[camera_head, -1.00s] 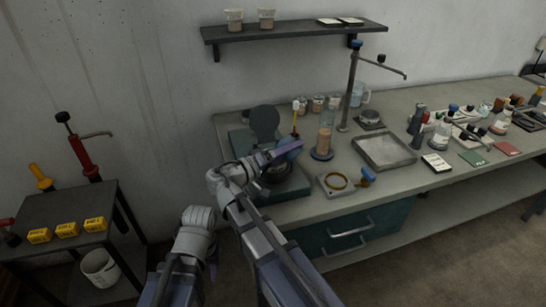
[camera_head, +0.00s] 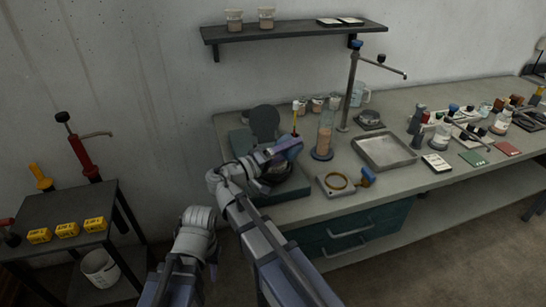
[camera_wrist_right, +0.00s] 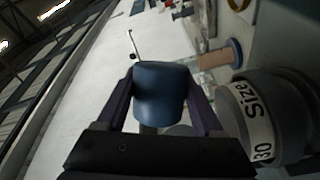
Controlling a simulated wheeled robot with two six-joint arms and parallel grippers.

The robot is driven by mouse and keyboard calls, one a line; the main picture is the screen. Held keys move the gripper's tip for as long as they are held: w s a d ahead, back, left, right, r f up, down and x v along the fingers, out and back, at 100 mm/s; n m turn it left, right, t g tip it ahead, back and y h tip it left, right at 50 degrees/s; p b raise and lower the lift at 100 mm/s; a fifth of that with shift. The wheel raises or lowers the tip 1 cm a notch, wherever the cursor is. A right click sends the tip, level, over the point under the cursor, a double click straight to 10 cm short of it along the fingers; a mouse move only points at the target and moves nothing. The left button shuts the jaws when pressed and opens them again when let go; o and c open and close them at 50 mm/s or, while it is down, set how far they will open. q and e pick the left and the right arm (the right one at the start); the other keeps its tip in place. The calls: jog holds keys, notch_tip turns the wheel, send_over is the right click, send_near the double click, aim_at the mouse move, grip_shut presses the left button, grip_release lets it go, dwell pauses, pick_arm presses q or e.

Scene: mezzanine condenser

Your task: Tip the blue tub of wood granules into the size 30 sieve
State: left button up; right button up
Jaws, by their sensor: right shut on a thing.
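The blue tub (camera_wrist_right: 160,95) fills the space between the fingers of my right gripper (camera_wrist_right: 160,105) in the right wrist view. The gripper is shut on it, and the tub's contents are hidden. In the head view my right gripper (camera_head: 283,148) holds the tub above the green machine on the bench. The size 30 sieve (camera_wrist_right: 262,118) is close beside the tub in the wrist view, its white label reading "Size 30". In the head view the sieve (camera_head: 284,170) is dark and partly covered by my arm. My left gripper (camera_head: 213,270) hangs low, left of the bench; its jaws are unclear.
A tall clear cylinder (camera_head: 325,140) stands just right of the held tub. A wall shelf (camera_head: 295,32) hangs above. A dark side table (camera_head: 65,215) stands left.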

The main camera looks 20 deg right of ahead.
aim_at(281, 141)
jog(key=shift+r+n, duration=0.15)
jog(key=shift+n, duration=0.25)
jog(key=shift+w+a+f+n+t+h+b, duration=0.3)
jog(key=shift+w+a+f+n+b, duration=0.15)
jog(key=shift+w+n+b, duration=0.35)
dwell(0.8)
jog(key=shift+w+a+r+n+t, duration=0.1)
jog(key=shift+r+n+t, duration=0.15)
jog(key=shift+n, duration=0.75)
jog(key=shift+w+a+r+n+t, duration=0.15)
jog(key=shift+r+n, duration=0.15)
jog(key=shift+n, duration=0.7)
dwell(0.7)
jog(key=shift+w+a+r+n+t, duration=0.1)
jog(key=shift+w+r+n+t, duration=0.1)
jog(key=shift+n, duration=0.45)
jog(key=shift+w+a+r+n+t, duration=0.1)
jog(key=shift+n+t, duration=0.1)
jog(key=shift+n, duration=0.4)
jog(key=shift+w+a+r+n+t, duration=0.1)
jog(key=shift+n+t, duration=0.1)
jog(key=shift+n, duration=0.45)
dwell(0.7)
jog(key=m, duration=0.2)
jog(key=s+m+g, duration=0.1)
jog(key=shift+d+f+m, duration=0.35)
jog(key=shift+m, duration=0.05)
jog(key=shift+f+m, duration=0.2)
jog(key=shift+m, duration=0.3)
jog(key=shift+s+d, duration=0.1)
